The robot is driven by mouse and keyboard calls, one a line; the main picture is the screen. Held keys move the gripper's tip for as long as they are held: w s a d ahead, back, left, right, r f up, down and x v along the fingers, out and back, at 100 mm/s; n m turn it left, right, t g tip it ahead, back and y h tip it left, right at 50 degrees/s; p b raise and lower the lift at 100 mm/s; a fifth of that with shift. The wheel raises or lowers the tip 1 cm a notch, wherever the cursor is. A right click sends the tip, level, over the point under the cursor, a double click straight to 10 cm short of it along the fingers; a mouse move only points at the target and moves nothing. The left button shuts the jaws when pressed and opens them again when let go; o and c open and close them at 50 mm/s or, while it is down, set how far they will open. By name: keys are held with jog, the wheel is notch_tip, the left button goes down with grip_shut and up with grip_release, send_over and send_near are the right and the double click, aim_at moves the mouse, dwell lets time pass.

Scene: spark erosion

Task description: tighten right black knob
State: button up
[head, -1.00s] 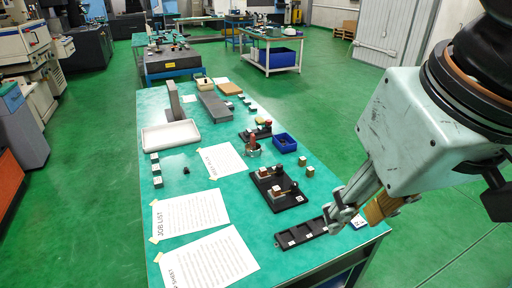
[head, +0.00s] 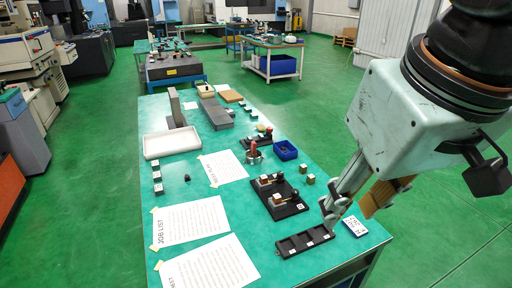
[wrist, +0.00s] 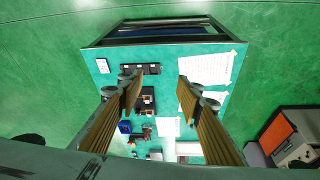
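My gripper (head: 352,212) is open and empty above the near right end of the green table; its two tan-padded fingers are wide apart in the wrist view (wrist: 158,92). A black fixture plate (head: 288,208) lies on the table, left of and beyond the fingers, carrying metal-and-brown blocks with dark knob-like parts. One black knob (head: 293,195) seems to sit on the right side of this fixture, too small to see its seating. The fixture also shows between the fingers in the wrist view (wrist: 147,102), partly hidden by the left finger. Nothing touches the fingers.
A black slotted tray (head: 304,241) and a white label card (head: 355,226) lie near the gripper. A blue bin (head: 286,150), a red-topped part (head: 253,150), small brass cubes (head: 310,180) and paper sheets (head: 190,222) lie around. A small black piece (head: 187,178) sits on clear table.

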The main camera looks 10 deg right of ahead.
jog(key=w+r+n+p, duration=0.15)
jog(key=w+r, duration=0.25)
jog(key=w, duration=0.6)
jog(key=n+g+p, duration=0.4)
jog(key=n+p, duration=0.6)
jog(key=p, duration=0.3)
send_over(280, 173)
notch_tip(280, 173, down, 33)
jog(key=shift+w+d+f, duration=0.1)
jog(key=shift+f, duration=0.05)
jog(key=shift+f, duration=0.1)
jog(key=shift+f+p, duration=1.1)
jog(key=shift+f, duration=5.65)
